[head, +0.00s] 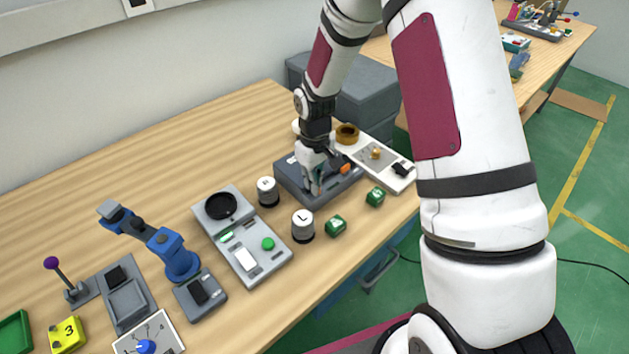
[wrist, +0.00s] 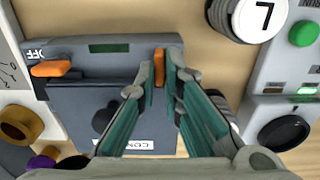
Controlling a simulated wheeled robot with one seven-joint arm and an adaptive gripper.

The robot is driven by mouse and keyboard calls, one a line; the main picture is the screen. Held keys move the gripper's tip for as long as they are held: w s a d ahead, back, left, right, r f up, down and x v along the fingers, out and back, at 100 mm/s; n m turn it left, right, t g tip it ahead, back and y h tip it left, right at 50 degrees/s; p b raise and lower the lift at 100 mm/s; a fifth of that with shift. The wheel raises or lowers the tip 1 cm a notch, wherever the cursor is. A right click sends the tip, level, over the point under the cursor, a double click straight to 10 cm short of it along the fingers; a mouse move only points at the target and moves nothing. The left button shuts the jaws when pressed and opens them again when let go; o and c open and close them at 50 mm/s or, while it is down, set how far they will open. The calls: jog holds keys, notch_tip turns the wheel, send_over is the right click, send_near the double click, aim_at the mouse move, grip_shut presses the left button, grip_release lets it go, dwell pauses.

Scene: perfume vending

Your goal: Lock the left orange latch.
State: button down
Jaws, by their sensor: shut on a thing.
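A grey box (wrist: 200,55) with a darker panel and a round dark knob (wrist: 104,118) fills much of the wrist view. The box also shows in the head view (head: 290,182). My gripper (wrist: 160,72) has its two fingertips on either side of an orange latch (wrist: 159,65) and is shut on it. This latch points up and down in the wrist view. It is the left one in the head view, where my gripper (head: 315,188) hides it. The other orange latch (wrist: 55,69) lies sideways and shows free in the head view (head: 345,168).
A white cylinder marked L (head: 303,226) and another white cylinder (head: 267,191) stand near the box. Green cubes (head: 336,226) lie in front. A grey button panel (head: 265,268) stands left.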

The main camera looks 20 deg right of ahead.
dwell(0.4)
jog(key=c, duration=2)
grip_release()
notch_tip(320, 180, up, 12)
jog(key=s+r+m+t, duration=0.1)
jog(key=s+r, duration=0.5)
jog(key=r, duration=0.2)
jog(key=s+r+m+t, duration=0.1)
jog(key=s+r+t, duration=0.1)
jog(key=s+r, duration=0.45)
jog(key=s+r+m+t, duration=0.1)
jog(key=s+r, duration=0.2)
jog(key=s, duration=0.3)
jog(key=s+r+m+t, duration=0.1)
jog(key=s+r, duration=0.2)
jog(key=s, duration=0.4)
jog(key=shift+r+t, duration=0.3)
jog(key=shift+r, duration=0.05)
